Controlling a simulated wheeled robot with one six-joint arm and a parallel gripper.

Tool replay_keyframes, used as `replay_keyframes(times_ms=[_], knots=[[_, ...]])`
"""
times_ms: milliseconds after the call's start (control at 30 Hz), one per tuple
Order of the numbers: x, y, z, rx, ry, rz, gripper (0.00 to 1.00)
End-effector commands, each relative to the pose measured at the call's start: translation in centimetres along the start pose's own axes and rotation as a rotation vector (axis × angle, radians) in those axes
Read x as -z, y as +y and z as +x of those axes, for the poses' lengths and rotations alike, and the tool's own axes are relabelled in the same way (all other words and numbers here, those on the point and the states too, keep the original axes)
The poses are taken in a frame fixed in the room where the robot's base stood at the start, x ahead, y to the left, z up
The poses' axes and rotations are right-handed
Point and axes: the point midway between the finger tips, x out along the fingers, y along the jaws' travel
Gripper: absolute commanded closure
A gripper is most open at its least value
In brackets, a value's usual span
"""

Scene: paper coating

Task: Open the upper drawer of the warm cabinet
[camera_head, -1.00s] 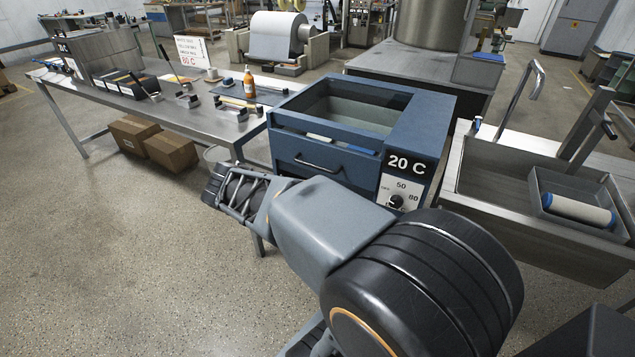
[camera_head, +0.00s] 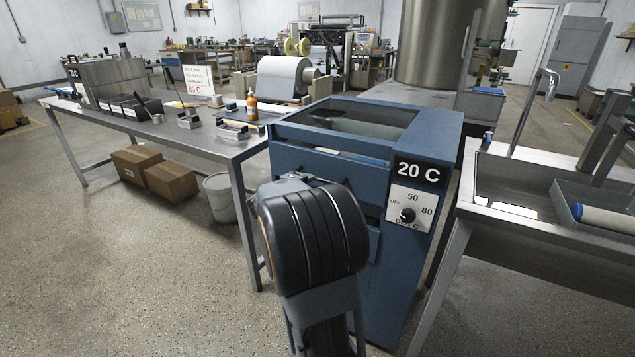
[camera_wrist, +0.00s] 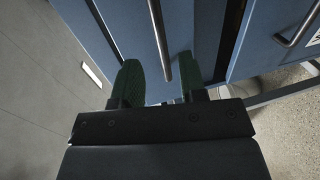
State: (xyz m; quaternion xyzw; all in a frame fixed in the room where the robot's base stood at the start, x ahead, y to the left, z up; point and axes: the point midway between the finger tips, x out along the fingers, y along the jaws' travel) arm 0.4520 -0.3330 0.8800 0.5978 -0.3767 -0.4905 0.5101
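The blue warm cabinet (camera_head: 440,150) stands in the middle of the head view, its display reading 20 C. Its upper drawer front (camera_head: 290,160) shows only in part, since my arm hides its middle and handle there. In the wrist view, the drawer's bar handle (camera_wrist: 160,40) runs between the two green fingertips of my gripper (camera_wrist: 158,62) against a blue panel (camera_wrist: 128,25). My gripper is open, with space on both sides of the bar. I cannot tell how deep the bar sits between the fingers. The drawer looks shut.
A second bar handle (camera_wrist: 298,25) on another blue panel lies at the right of the wrist view. A steel table (camera_head: 190,143) stands left of the cabinet, with a white bucket (camera_head: 221,198) below. A sink unit (camera_head: 520,238) stands close on the right. Front-left floor is clear.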

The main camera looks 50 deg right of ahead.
Motion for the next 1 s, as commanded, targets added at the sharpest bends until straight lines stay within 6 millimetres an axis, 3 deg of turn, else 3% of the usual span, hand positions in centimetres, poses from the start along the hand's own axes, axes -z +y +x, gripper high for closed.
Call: replay_keyframes(times_ms=[200,400,900,1000], knots=[[-0.1,-0.1,3.9,0.002,-0.003,-0.001,0.62],[0.0,-0.1,6.1,0.002,-0.001,0.0,0.62],[0.0,0.0,7.1,0.001,0.0,0.0,0.62],[0.0,0.0,7.1,0.001,0.0,0.0,0.71]])
